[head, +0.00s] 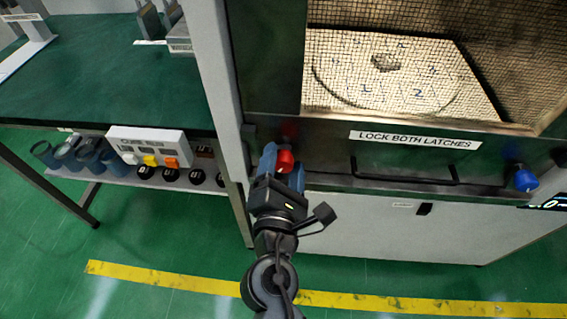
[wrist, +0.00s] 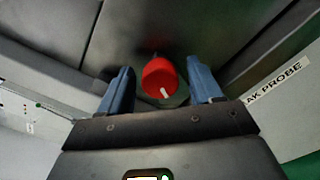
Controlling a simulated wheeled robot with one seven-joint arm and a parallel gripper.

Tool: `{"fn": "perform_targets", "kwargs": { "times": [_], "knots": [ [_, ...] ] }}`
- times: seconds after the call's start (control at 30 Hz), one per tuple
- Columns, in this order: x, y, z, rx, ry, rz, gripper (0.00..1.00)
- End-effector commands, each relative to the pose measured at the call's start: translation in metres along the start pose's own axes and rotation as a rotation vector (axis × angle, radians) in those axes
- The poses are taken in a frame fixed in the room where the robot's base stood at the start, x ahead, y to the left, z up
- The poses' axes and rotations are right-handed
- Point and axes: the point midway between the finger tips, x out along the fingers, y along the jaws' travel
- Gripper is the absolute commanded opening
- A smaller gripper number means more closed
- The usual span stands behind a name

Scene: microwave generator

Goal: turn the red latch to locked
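The red latch (head: 285,161) is a round red knob at the lower left corner of the microwave's door frame. In the wrist view the red latch (wrist: 160,77) shows a white line pointing down and slightly right. My gripper (head: 282,158) is at the latch, with its blue fingers apart. In the wrist view my gripper (wrist: 160,85) has one finger on each side of the knob, with a visible gap on both sides. It is open. No lock marking beside the knob is readable.
A blue latch (head: 525,179) sits at the door's lower right. A dark handle bar (head: 405,180) runs below the sign "LOCK BOTH LATCHES" (head: 415,139). A green-topped bench (head: 100,75) with a shelf stands close on the left. The floor in front is clear.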

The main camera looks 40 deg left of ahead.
Motion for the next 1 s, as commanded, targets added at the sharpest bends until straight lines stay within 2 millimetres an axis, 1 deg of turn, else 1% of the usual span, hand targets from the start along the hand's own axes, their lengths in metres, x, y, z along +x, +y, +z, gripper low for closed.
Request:
{"fn": "perform_targets", "kwargs": {
  "times": [0.03, 0.07, 0.5, 0.77, 1.0],
  "knots": [
    [-0.0001, 0.0000, 0.0000, 0.000, 0.000, 0.000, 0.59],
    [-0.0001, -0.0001, 0.0000, 0.000, 0.000, 0.000, 0.56],
    [-0.0004, 0.0011, -0.0003, 0.000, 0.001, 0.002, 0.14],
    [-0.0004, 0.0012, -0.0011, 0.025, 0.001, 0.004, 0.13],
    [-0.0003, 0.0000, -0.0022, 0.140, 0.001, 0.005, 0.13]
  ]
}}
